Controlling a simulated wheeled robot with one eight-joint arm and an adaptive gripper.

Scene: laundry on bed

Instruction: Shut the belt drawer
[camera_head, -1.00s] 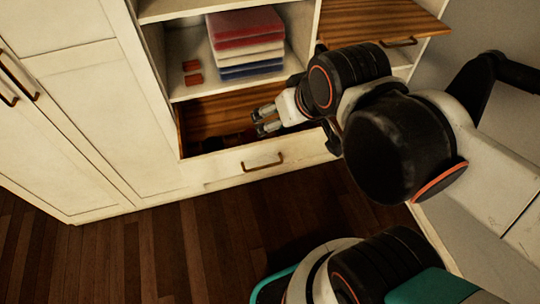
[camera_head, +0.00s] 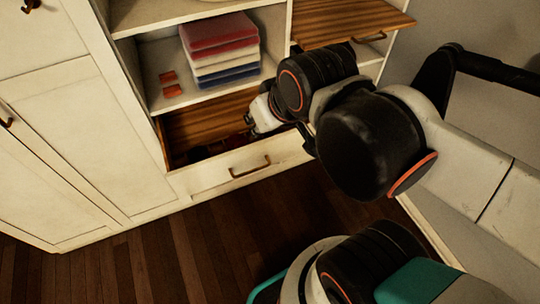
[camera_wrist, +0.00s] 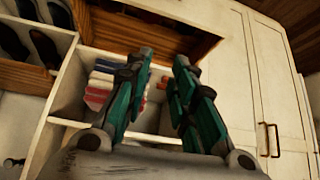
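The low drawer (camera_head: 245,172) of the white wardrobe stands pulled out. It has a cream front, a bronze handle (camera_head: 250,167) and a wood-brown inside. Small dark items (camera_head: 228,145) lie in its shadowed bottom; I cannot make out clearly whether they are belts. My gripper (camera_head: 256,124) is over the right part of the drawer opening, behind its front panel, and partly hidden by my arm. In the wrist view, which looks upside down, the teal fingers of my gripper (camera_wrist: 165,60) are apart with nothing between them.
A stack of folded cloths (camera_head: 220,50) and small red items (camera_head: 170,84) are on the shelf above. A second wooden drawer (camera_head: 345,22) sticks out at upper right. Shoes (camera_wrist: 45,48) show in the wrist view. Closed doors (camera_head: 75,130) stand at left. The dark wood floor (camera_head: 170,260) in front is clear.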

